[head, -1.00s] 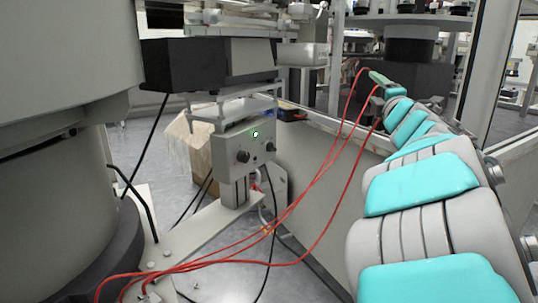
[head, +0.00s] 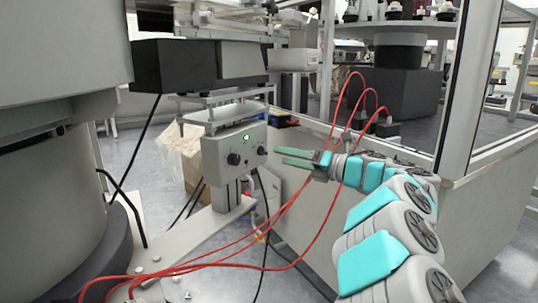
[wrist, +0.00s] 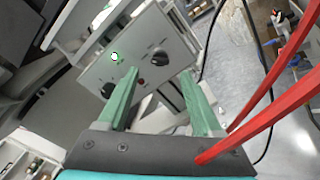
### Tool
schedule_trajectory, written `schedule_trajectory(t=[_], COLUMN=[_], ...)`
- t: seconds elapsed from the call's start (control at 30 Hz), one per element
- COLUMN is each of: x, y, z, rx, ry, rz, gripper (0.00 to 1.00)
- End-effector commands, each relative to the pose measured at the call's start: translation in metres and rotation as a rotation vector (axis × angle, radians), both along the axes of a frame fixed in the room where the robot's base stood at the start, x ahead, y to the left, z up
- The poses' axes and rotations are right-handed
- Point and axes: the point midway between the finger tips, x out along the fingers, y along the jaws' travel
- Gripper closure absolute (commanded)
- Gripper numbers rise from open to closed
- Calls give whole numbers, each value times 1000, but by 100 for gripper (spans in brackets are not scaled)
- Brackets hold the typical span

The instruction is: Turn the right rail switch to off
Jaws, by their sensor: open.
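The grey control box (head: 219,147) stands on a post left of center in the head view. It has a lit green indicator (head: 246,138), a left dark knob (head: 233,159) and a right dark knob (head: 262,150). I take the right knob as the right rail switch; its setting is too small to read. My gripper (head: 279,155) is open and empty just right of the box, its green fingers pointing at the right knob, apart from it. In the wrist view, the right knob (wrist: 160,58) shows beyond the gap between my fingertips (wrist: 160,72); a small red button (wrist: 141,81) lies between the knobs.
Red cables (head: 330,200) loop beside my arm and cross below the box. A pale low wall (head: 310,180) runs behind my gripper. A dark block (head: 175,65) overhangs the box. A cardboard box (head: 196,165) stands behind it on the floor.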

Motion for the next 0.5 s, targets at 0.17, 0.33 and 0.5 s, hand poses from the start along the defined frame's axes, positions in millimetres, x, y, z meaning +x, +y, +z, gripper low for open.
schedule_trajectory(t=[0.17, 0.33, 0.5], x=[13, 23, 27], y=[26, 45, 49], z=[-1, -1, 0], rx=[2, 2, 2], ry=[2, 1, 1], rz=[4, 4, -2], gripper=[33, 33, 33])
